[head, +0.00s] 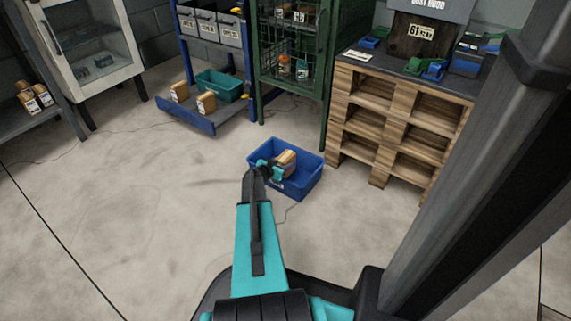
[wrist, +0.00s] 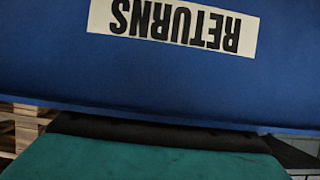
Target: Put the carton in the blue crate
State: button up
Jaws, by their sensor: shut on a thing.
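The blue crate (head: 302,188) stands on the floor in the middle of the head view. In the wrist view its blue wall (wrist: 60,60) fills most of the picture, with a white "RETURNS" label (wrist: 185,24) upside down. My gripper (head: 271,169) reaches over the crate's near left rim and is shut on a tan carton (head: 287,157). The carton shows within the crate's outline. I cannot tell whether it touches the crate's floor. The wrist view does not show the carton or the fingertips clearly.
A wooden pallet stack (head: 378,125) stands right of the crate, and a green mesh cage (head: 259,75) stands behind it. A blue low shelf (head: 190,115) holds two similar cartons and a teal bin (head: 219,86). The floor left of the crate is clear.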

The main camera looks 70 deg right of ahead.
jog(key=shift+f+b, duration=0.3)
jog(key=shift+f, duration=0.2)
jog(key=o, duration=1.3)
jog(key=shift+f, duration=0.15)
jog(key=shift+s+r+p, duration=0.1)
jog(key=shift+r+p, duration=0.5)
jog(key=shift+p, duration=0.65)
jog(key=shift+a+r, duration=0.15)
jog(key=shift+a, duration=0.05)
jog(key=p+v, duration=0.1)
jog(key=v, duration=0.5)
jog(key=p+v, duration=0.2)
jog(key=v, duration=0.3)
jog(key=shift+a+r, duration=0.25)
jog(key=shift+r, duration=0.15)
jog(key=shift+w+r, duration=0.1)
jog(key=shift+w, duration=0.15)
